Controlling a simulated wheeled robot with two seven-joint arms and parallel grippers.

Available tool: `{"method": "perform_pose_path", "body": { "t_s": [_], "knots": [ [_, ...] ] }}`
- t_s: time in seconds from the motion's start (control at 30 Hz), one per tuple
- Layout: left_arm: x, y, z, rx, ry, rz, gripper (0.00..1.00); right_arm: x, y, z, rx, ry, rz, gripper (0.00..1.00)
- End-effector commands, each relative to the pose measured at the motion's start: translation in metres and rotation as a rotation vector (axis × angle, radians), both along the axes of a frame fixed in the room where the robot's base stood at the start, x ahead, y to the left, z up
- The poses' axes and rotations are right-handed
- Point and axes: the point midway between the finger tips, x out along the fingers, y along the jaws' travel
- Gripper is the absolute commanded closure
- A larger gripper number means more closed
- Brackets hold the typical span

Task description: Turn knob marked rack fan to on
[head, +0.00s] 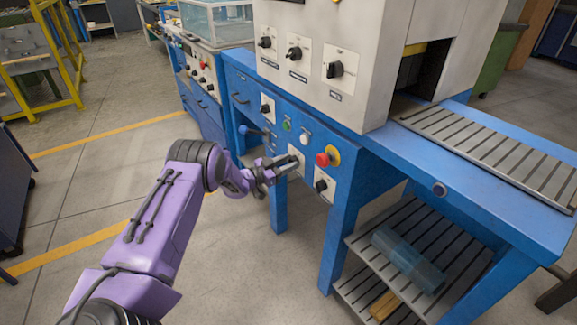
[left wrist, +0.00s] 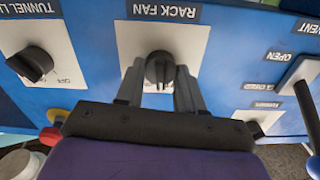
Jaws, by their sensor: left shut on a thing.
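The rack fan knob (left wrist: 159,68) is a dark round knob on a white plate (left wrist: 200,42), under a dark label (left wrist: 163,12) reading RACK FAN in the left wrist view. My left gripper (left wrist: 159,85) has one finger on each side of the knob and is shut on it. In the head view my left gripper (head: 288,165) reaches the front of the blue panel from the left and hides the knob. I cannot read the knob's on and off marks or tell its setting. My right gripper is not in view.
The tunnel knob (left wrist: 30,63) is on a neighbouring plate. A red stop button (head: 323,159) on a yellow base sits right of my gripper. A black lever (left wrist: 305,110) stands out on the other side. Open floor (head: 120,160) lies left of the blue bench.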

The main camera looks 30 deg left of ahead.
Motion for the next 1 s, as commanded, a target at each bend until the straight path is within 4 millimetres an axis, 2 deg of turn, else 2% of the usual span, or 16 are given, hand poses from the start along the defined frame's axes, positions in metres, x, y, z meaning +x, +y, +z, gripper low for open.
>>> {"method": "perform_pose_path", "body": {
  "t_s": [0.03,0.5,1.0],
  "knots": [
    [-0.001,-0.001,-0.004,0.042,-0.010,-0.003,0.93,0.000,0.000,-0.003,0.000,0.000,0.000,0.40],
    [-0.003,-0.001,-0.006,0.412,-0.161,-0.003,0.93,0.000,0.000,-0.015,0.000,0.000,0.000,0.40],
    [-0.003,-0.001,-0.006,0.582,-0.230,-0.004,0.93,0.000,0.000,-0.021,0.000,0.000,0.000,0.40]
  ]
}}
